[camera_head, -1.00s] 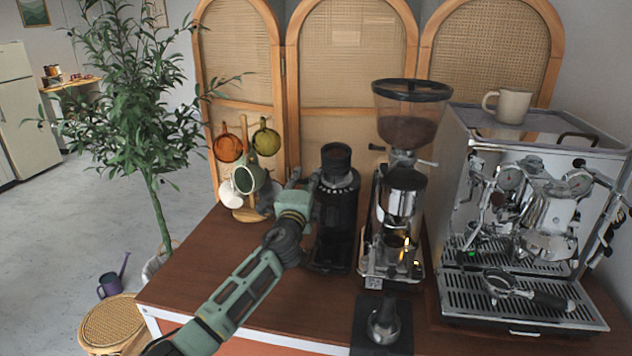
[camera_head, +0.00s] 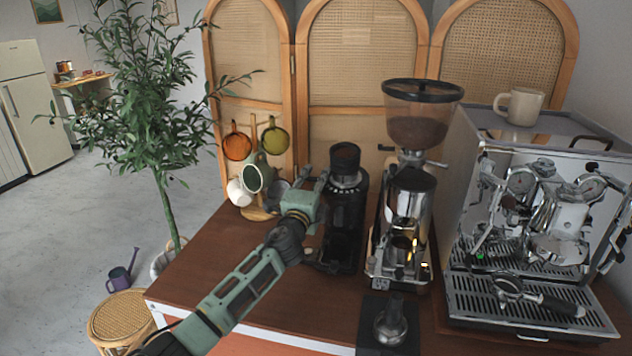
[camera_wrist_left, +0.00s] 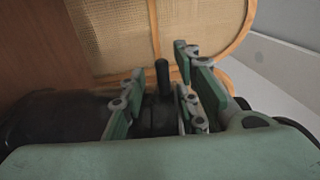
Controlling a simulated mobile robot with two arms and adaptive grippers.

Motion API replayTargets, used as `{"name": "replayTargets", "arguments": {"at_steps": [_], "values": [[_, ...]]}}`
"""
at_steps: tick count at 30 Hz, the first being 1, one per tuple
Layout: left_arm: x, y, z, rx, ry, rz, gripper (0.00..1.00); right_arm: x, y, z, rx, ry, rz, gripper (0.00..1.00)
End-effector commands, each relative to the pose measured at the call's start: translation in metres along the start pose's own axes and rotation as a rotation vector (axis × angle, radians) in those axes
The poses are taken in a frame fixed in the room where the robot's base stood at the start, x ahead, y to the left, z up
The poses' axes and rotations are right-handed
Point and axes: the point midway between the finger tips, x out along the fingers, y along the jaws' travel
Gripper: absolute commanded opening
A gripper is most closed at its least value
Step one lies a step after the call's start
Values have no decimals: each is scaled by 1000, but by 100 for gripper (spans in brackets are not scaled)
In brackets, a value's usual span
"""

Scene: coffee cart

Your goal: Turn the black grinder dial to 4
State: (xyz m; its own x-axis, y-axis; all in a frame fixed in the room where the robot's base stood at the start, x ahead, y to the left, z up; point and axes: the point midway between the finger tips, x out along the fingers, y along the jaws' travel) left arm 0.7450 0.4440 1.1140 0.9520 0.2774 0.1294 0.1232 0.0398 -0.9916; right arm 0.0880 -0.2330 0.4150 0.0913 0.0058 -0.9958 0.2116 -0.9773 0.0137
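The black grinder (camera_head: 345,215) stands on the brown counter, left of the chrome grinder. Its dial is a collar (camera_head: 348,183) with pale marks near the top. The marks are too small to read. My left gripper (camera_head: 308,182) is just left of this collar, with its fingers apart. In the left wrist view, a slim black upright peg (camera_wrist_left: 163,76) shows between the open green fingers (camera_wrist_left: 165,88). I cannot tell whether they touch it. The black grinder's dark body (camera_wrist_left: 62,120) lies to the left there. My right gripper does not show.
A mug tree (camera_head: 257,212) with several cups stands close behind my left gripper. The chrome grinder (camera_head: 408,200) with a bean hopper and the espresso machine (camera_head: 535,220) fill the right side. The counter's front left is clear.

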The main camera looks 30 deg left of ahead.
Motion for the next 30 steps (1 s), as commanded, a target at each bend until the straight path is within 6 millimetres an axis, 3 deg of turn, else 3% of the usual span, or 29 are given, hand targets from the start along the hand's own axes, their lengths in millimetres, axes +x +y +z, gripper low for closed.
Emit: {"name": "replayTargets", "arguments": {"at_steps": [11, 24, 30], "values": [[-11, -2, 0, -1, 1, -4, 29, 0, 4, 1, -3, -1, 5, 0], [-92, 0, 0, -1, 1, 0, 29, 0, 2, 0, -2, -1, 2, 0], [-114, 0, 0, -1, 1, -1, 29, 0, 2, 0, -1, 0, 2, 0]]}}
